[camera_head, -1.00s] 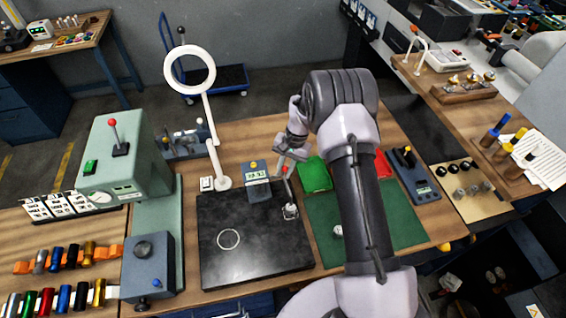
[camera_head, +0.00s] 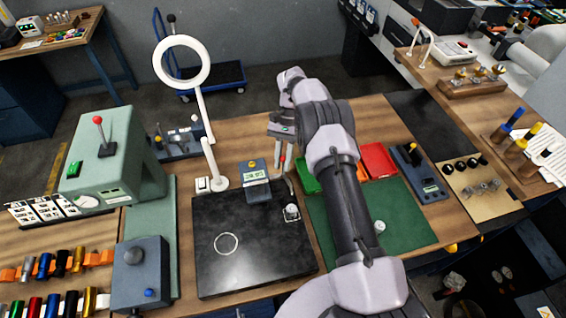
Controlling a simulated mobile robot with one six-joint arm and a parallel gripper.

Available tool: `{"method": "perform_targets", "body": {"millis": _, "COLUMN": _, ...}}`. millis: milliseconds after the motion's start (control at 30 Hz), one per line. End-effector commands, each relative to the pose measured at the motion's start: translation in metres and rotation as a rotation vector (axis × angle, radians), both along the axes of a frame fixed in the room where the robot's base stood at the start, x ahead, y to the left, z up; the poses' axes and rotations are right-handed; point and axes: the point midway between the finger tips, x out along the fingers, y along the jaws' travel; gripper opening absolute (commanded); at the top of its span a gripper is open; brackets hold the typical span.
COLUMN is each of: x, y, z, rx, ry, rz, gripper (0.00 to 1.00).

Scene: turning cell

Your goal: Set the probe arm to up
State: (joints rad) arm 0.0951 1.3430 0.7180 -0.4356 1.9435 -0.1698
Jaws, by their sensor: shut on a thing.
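The probe arm (camera_head: 287,180) is a thin rod with a red end, at the right back of the black plate (camera_head: 250,270). It rises from a small metal base (camera_head: 292,212) beside the grey display unit (camera_head: 257,181) and looks close to upright. My gripper (camera_head: 282,146) is at the rod's upper end and is shut on it. The jaws are small in this view, so the exact contact is hard to see.
A white ring lamp (camera_head: 204,120) stands left of the display unit. A green bin (camera_head: 308,178) and a red bin (camera_head: 378,160) are close to my arm, above the green mat (camera_head: 408,215). A green press (camera_head: 110,155) stands at the left.

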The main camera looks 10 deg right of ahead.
Motion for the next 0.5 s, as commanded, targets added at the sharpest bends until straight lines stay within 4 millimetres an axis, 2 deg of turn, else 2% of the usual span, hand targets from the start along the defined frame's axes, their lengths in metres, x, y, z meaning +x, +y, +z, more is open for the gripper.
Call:
{"method": "perform_targets", "body": {"millis": 233, "x": -0.0022, "y": 0.0003, "z": -0.0023, "rx": 0.0, "ry": 0.007, "rz": -0.001, "gripper": 0.0}}
{"method": "perform_targets", "body": {"millis": 267, "x": -0.0021, "y": 0.0003, "z": -0.0023, "rx": 0.0, "ry": 0.007, "rz": -0.001, "gripper": 0.23}}
{"method": "perform_targets", "body": {"millis": 333, "x": -0.002, "y": 0.0003, "z": -0.0021, "rx": 0.0, "ry": 0.007, "rz": -0.001, "gripper": 0.37}}
{"method": "perform_targets", "body": {"millis": 500, "x": -0.0014, "y": 0.0003, "z": -0.0014, "rx": 0.001, "ry": 0.004, "rz": -0.001, "gripper": 0.38}}
